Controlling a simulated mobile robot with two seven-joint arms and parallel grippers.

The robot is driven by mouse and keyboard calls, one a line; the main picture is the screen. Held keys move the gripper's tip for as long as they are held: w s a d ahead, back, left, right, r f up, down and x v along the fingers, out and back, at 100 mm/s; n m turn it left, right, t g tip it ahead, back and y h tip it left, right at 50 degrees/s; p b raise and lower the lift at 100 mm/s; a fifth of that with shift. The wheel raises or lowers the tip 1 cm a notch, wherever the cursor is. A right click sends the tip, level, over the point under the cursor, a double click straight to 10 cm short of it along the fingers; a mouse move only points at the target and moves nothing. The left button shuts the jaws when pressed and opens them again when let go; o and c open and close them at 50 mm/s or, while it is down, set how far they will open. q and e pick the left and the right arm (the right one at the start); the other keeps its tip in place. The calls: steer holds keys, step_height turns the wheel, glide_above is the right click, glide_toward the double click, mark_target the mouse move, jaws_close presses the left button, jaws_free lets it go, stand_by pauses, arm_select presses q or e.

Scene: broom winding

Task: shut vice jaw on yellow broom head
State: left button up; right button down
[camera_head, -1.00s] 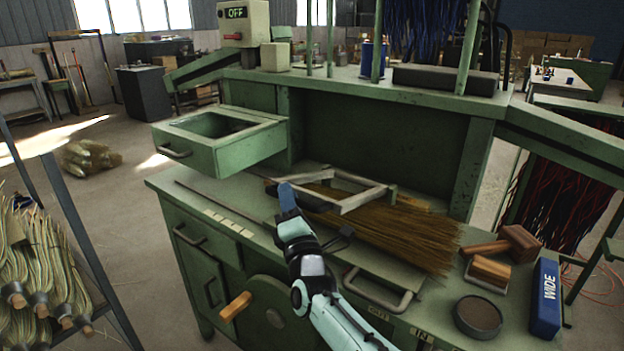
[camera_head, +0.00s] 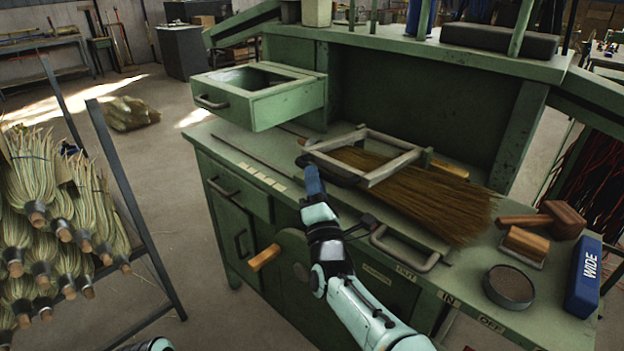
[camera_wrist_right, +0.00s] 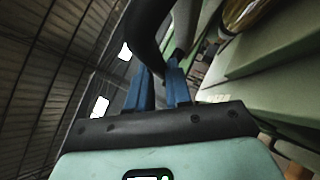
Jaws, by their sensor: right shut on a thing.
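The yellow broom head (camera_head: 425,199) lies flat on the green bench, its brownish-yellow bristles fanned toward the lower right. The vice jaw, a pale grey frame (camera_head: 397,167), lies over its upper-left end; whether it presses on the bristles I cannot tell. My right gripper (camera_head: 311,172) is at the frame's left end, its blue fingers close together. In the right wrist view its fingers (camera_wrist_right: 159,88) are at a dark curved bar (camera_wrist_right: 147,35), likely the jaw's handle; the contact is partly hidden. My left gripper is not visible.
An open drawer (camera_head: 262,103) juts out behind and left of my gripper. A mallet (camera_head: 560,219), a brush-like block (camera_head: 525,243), a round tin (camera_head: 509,286) and a blue WIDE box (camera_head: 585,278) stand at the right. A crank with a wooden handle (camera_head: 264,258) sticks out in front.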

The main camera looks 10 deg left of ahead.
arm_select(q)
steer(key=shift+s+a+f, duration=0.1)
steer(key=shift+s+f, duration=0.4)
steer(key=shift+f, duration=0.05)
arm_select(e)
steer(key=shift+h, duration=0.3)
steer(key=f, duration=0.2)
steer(key=w+d+f, duration=0.1)
steer(key=shift+w+d+f, duration=0.1)
steer(key=shift+f, duration=0.3)
steer(key=shift+d+r, duration=0.1)
steer(key=shift+r, duration=0.15)
steer(key=c, duration=1.4)
jaws_free()
steer(key=o, duration=0.3)
steer(key=shift+w+d, duration=0.15)
steer(key=shift+d, duration=0.05)
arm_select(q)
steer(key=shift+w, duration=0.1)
arm_select(e)
steer(key=shift+a, duration=0.1)
steer(key=shift+a+f, duration=0.1)
